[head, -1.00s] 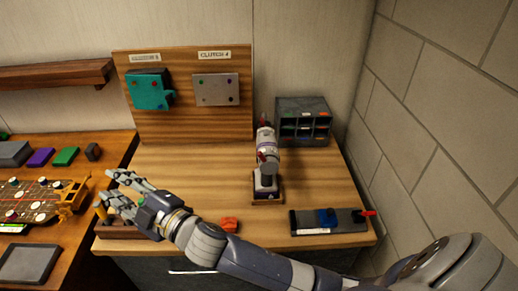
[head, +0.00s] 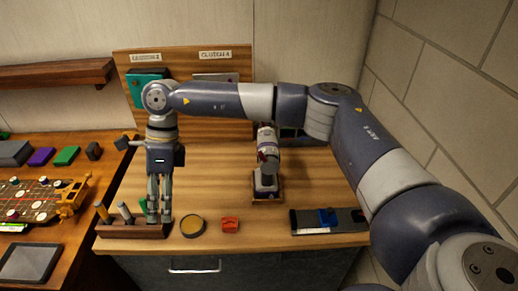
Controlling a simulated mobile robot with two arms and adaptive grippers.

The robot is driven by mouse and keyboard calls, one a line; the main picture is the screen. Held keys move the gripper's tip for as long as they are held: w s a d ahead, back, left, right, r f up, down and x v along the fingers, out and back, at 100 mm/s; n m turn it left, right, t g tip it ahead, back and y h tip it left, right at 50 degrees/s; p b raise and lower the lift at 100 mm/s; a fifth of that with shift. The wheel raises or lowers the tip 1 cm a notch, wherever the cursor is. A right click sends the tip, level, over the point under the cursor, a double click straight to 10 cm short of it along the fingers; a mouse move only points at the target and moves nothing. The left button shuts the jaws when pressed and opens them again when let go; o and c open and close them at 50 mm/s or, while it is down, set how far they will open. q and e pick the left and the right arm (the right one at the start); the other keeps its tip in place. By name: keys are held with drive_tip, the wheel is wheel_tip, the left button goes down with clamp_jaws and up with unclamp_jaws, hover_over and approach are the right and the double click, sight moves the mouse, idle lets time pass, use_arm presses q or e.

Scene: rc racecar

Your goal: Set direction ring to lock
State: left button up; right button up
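I cannot make out a direction ring or a lock mark in the head view. An upright grey and purple tool with red parts (head: 266,170) stands in a wooden base mid-table, partly behind my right arm. A dark wooden rack (head: 135,231) at the front left holds upright tools, with yellow (head: 102,211), grey (head: 125,212) and green (head: 143,206) ends. My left gripper is not in view.
A round tan-topped dish (head: 193,227), a red block (head: 230,225) and a dark tray with a blue slider (head: 328,219) lie along the front edge. The wooden panel (head: 190,118) stands behind, its plates partly covered by my arm. The brick wall is at right.

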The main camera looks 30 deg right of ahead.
drive_tip(key=w+d+r+h, duration=0.2)
drive_tip(key=d+r, duration=0.1)
drive_tip(key=d, duration=0.4)
drive_tip(key=w+d+r+h, duration=0.1)
drive_tip(key=d+r+h, duration=0.15)
drive_tip(key=d, duration=0.35)
drive_tip(key=m+h, duration=0.2)
drive_tip(key=h, duration=0.2)
approach(261, 152)
drive_tip(key=shift+y, duration=0.35)
drive_tip(key=x, duration=0.6)
drive_tip(key=shift+s+d+f, duration=0.15)
drive_tip(key=shift+d+f, duration=0.05)
drive_tip(key=shift+d, duration=0.2)
drive_tip(key=shift+p+x, duration=0.65)
drive_tip(key=shift+x, duration=0.6)
drive_tip(key=shift+c, duration=0.3)
clamp_jaws()
